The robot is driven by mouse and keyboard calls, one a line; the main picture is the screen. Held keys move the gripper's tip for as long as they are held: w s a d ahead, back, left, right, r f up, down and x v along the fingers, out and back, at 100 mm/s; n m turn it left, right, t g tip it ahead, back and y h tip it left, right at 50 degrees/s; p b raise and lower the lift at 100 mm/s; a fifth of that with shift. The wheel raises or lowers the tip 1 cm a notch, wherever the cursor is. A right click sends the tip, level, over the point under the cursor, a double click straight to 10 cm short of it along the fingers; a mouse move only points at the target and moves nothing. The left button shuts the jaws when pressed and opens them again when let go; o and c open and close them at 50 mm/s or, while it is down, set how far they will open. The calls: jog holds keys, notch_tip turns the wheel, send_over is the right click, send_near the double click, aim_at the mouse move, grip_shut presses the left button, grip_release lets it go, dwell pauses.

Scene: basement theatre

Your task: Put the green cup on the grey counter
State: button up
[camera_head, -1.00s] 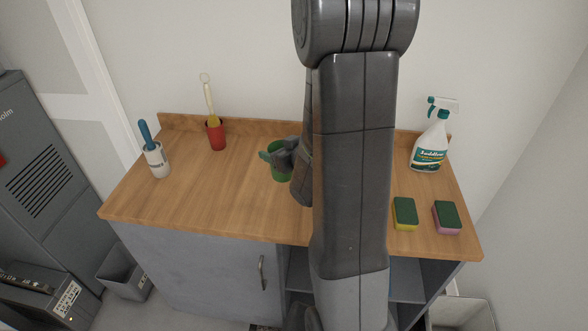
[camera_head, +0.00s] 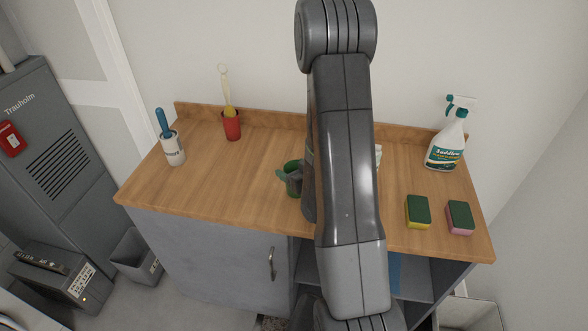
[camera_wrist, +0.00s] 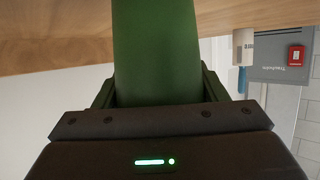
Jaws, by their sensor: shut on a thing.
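The green cup (camera_head: 294,179) is over the middle of the counter, partly hidden by my gripper (camera_head: 288,177) and arm. In the wrist view the green cup (camera_wrist: 157,45) fills the space between the jaws of my gripper (camera_wrist: 158,92), which is shut on it. I cannot tell whether its base touches the top. The counter (camera_head: 205,185) has a brown wooden top and a grey-blue cabinet body below.
A red cup with a brush (camera_head: 232,126) and a white container with a blue handle (camera_head: 172,148) stand at the left. A spray bottle (camera_head: 446,145), a yellow-green sponge (camera_head: 418,212) and a pink-green sponge (camera_head: 460,218) are at the right. The left-centre top is clear.

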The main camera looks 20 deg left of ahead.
jog(key=shift+f+b, duration=0.35)
jog(key=o, duration=1)
jog(key=shift+c, duration=0.2)
jog(key=shift+r, duration=0.1)
jog(key=shift+r+p, duration=0.15)
jog(key=shift+p, duration=0.25)
jog(key=b+v, duration=0.2)
jog(key=v, duration=1)
jog(key=shift+s, duration=0.1)
